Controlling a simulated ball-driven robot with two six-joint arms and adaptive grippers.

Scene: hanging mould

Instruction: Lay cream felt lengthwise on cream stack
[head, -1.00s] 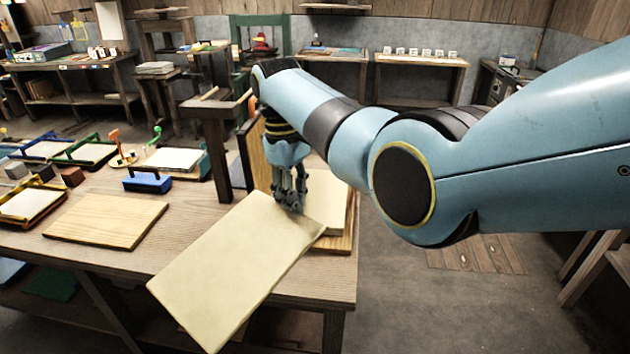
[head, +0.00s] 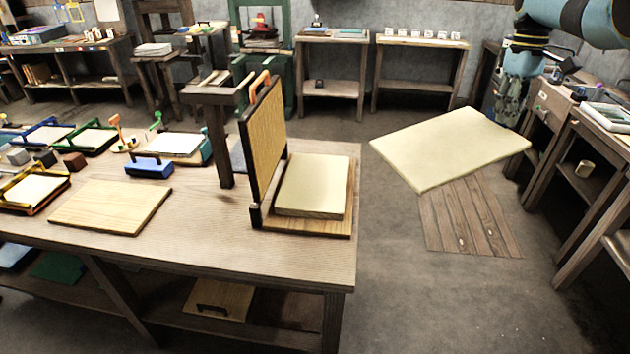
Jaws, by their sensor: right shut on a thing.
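The cream felt (head: 450,150) is a flat, pale rectangular sheet held in the air right of the table, over the floor. My right gripper (head: 509,115) is shut on its far right edge; the exact grip is small and partly hidden. The sheet stretches out to the left from the gripper, slightly tilted. The cream stack (head: 313,185) lies on a wooden base board (head: 300,222) at the table's right end, its top bare. A gap separates the felt from the stack. My left gripper is not in view.
An upright framed panel (head: 264,140) stands along the stack's left side, beside a wooden post with a crossbar (head: 218,140). A plain board (head: 110,205) and several framed moulds (head: 90,138) lie farther left. A side bench (head: 600,170) stands at the right.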

